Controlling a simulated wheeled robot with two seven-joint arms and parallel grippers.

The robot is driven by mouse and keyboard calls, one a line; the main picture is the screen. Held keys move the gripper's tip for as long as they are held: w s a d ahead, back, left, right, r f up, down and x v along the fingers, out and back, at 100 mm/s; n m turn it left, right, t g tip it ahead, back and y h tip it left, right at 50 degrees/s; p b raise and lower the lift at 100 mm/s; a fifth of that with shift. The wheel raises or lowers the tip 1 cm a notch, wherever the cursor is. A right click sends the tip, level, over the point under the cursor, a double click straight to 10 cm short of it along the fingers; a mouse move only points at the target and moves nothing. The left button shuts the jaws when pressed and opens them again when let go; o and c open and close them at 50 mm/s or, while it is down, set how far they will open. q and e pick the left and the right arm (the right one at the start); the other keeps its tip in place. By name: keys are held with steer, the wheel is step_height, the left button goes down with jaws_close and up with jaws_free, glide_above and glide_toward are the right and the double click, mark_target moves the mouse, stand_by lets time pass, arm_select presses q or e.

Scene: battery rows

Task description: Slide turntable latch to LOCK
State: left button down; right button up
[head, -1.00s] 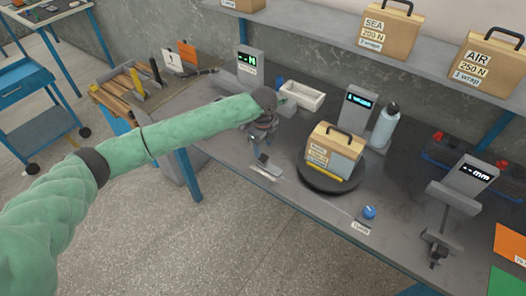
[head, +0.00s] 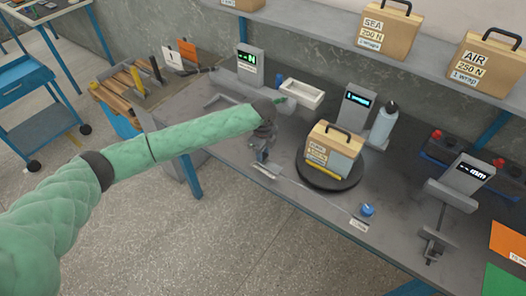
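The round dark turntable (head: 330,184) sits on the grey bench, with a tan case (head: 331,150) with a dark handle standing on it. A blue knob (head: 367,209) is near the bench's front edge, with a small white label (head: 359,224) in front of it, too small to read surely. I cannot make out a latch marked LOCK. My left gripper (head: 262,157) points down over the bench, left of the turntable and apart from it. Its fingers are too small and dark to tell whether they are open. My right gripper is not in view.
A light strip (head: 264,171) lies at the bench edge near my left gripper. A white tray (head: 302,93), a lit display (head: 356,108) and a bottle (head: 383,126) stand behind the turntable. A grey gauge stand (head: 452,194) is at the right.

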mark_target(275, 168)
arm_select(q)
steer(key=shift+s+d+r+p, duration=0.1)
steer(key=shift+s+d+p, duration=0.1)
steer(key=shift+s+d, duration=0.25)
steer(key=shift+s+d+p, duration=0.2)
steer(key=shift+d, duration=0.3)
steer(key=shift+s+d, duration=0.45)
steer(key=shift+d, duration=0.2)
steer(key=shift+s+d, duration=0.45)
steer(key=shift+d, duration=0.15)
steer(key=c, duration=1.4)
jaws_free()
steer(key=o, duration=0.3)
steer(key=shift+d, duration=0.1)
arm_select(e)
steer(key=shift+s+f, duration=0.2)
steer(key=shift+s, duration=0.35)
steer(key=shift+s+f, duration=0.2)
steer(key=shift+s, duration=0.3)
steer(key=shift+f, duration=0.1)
